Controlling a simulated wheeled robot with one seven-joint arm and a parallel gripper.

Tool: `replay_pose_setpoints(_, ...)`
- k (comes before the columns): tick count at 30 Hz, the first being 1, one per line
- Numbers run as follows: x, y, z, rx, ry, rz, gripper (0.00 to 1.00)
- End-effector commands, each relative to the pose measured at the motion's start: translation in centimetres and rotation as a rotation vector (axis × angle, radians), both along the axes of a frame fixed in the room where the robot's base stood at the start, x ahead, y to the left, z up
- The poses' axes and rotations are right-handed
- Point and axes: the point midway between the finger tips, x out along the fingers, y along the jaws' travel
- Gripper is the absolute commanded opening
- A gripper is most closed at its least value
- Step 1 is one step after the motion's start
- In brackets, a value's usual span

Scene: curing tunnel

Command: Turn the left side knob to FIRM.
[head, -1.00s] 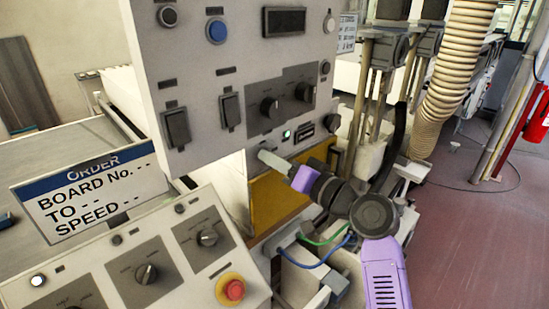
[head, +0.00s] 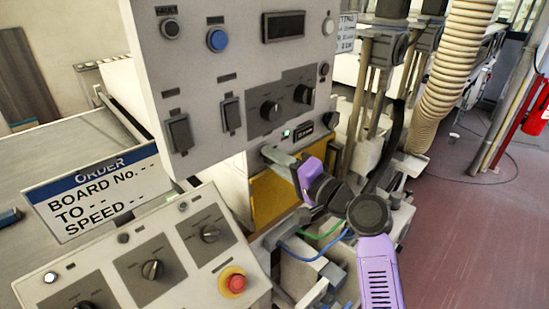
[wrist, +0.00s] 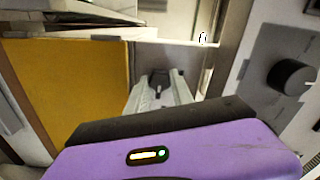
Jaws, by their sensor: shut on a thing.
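My gripper (head: 273,153) is at the lower edge of the upright grey control panel, in front of the yellow panel. In the wrist view its two pale fingers (wrist: 160,92) reach away from me and are shut on a small dark thing, which I take to be the left side knob (wrist: 158,84). Most of the knob is hidden by the fingers, and the head view does not show it. No FIRM mark is readable, so I cannot tell its setting. My purple wrist housing (wrist: 185,152) fills the bottom of the wrist view.
Two black knobs (head: 270,110) (head: 303,94) sit on the upright panel above my gripper. A sloping console (head: 190,285) with several knobs and a red stop button (head: 236,283) is at lower left. A yellow panel (head: 276,195) and blue and green cables (head: 312,245) lie close below.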

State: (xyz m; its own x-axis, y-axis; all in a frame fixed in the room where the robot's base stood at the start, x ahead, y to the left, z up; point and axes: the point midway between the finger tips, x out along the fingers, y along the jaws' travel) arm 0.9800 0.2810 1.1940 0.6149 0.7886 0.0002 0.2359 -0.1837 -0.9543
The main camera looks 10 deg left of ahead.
Motion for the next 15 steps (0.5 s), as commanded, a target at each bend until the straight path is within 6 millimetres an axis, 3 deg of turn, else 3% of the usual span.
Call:
replay_pose_setpoints(11,0.00,-0.09,-0.22,0.003,0.008,-0.001,0.00)
replay_pose_setpoints(12,0.01,-0.09,-0.23,0.003,0.008,-0.001,0.30)
replay_pose_setpoints(15,0.01,-0.09,-0.20,0.003,0.008,-0.001,0.49)
